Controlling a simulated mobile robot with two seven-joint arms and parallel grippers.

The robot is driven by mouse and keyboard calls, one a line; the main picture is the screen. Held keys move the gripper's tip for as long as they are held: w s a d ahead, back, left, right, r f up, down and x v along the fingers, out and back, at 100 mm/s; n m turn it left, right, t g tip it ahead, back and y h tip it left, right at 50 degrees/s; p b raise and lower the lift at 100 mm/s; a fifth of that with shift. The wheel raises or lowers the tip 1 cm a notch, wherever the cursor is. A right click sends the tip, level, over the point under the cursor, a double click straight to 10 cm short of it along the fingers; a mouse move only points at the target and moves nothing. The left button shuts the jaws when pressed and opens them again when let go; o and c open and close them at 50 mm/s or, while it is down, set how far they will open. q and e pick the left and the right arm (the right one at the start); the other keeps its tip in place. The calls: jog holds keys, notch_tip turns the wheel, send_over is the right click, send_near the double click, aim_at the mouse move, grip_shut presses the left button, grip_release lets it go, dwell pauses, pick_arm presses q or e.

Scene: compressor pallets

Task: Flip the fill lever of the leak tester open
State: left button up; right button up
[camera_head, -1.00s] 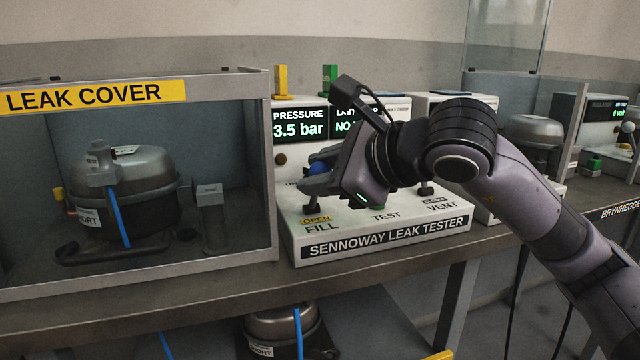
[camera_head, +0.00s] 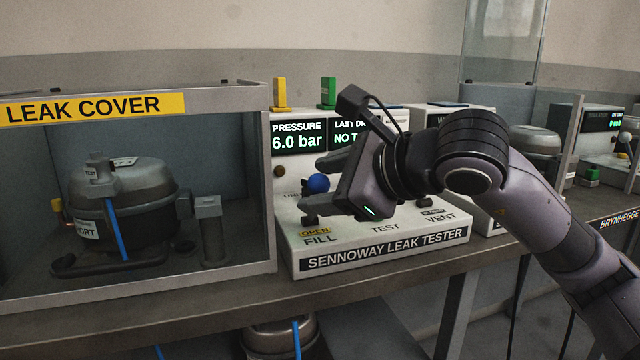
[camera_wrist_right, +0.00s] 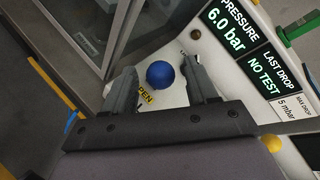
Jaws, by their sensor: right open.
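The leak tester (camera_head: 385,252) is a white unit on the bench with FILL, TEST and VENT labels. The fill lever's blue ball knob (camera_head: 318,183) shows above the FILL label, which has a yellow OPEN tag (camera_head: 315,232). The pressure display (camera_head: 297,136) reads 6.0 bar. My right gripper (camera_head: 317,188) is open, its fingers around the blue knob with gaps. In the right wrist view the blue knob (camera_wrist_right: 160,74) sits between the two spread fingers, apart from both. The lever's shaft is mostly hidden. My left gripper is not in view.
The leak cover (camera_head: 135,105), a clear-sided box with a compressor (camera_head: 125,200) inside, stands close on the left. A yellow post (camera_head: 279,95) and a green post (camera_head: 328,93) rise behind the tester. Another compressor (camera_head: 280,335) is below the bench.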

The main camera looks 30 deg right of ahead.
jog(key=v, duration=0.5)
jog(key=shift+s+d, duration=0.1)
jog(key=shift+s, duration=0.05)
jog(key=shift+s+r, duration=0.2)
jog(key=shift+s, duration=0.15)
